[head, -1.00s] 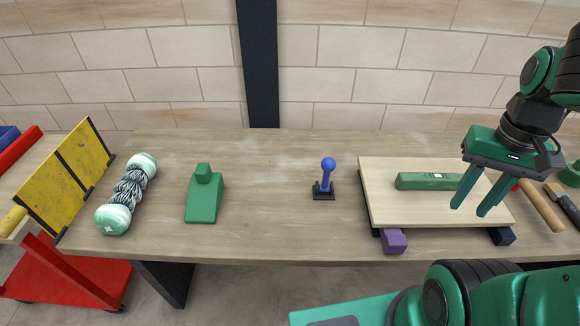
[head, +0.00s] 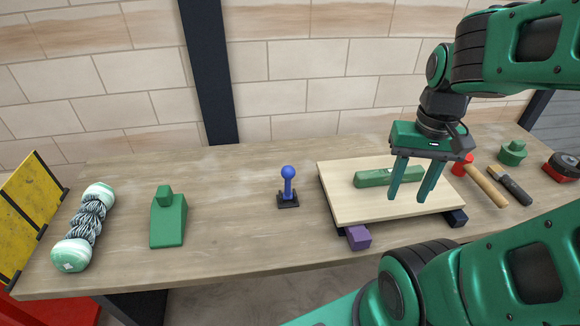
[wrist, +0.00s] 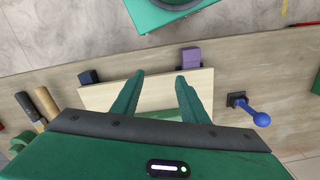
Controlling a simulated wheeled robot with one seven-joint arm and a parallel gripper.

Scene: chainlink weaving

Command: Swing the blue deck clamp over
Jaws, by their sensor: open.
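The blue deck clamp (head: 288,184) is a blue lever with a round ball end on a dark square base, fixed to the workbench left of the light wooden board. In the head view its lever stands upright. It also shows at the right of the wrist view (wrist: 258,116). My gripper (head: 407,198) is open and empty. It hangs over the board, to the right of the clamp, with its fingers pointing down. In the wrist view its two fingers (wrist: 158,78) are spread apart over the board.
A green bar (head: 376,177) lies on the board (head: 345,204); a purple block (head: 358,237) is at its front edge. A hammer (head: 484,184) lies right. A green wedge (head: 168,222) and rope spool (head: 87,222) are left. Bench between wedge and clamp is clear.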

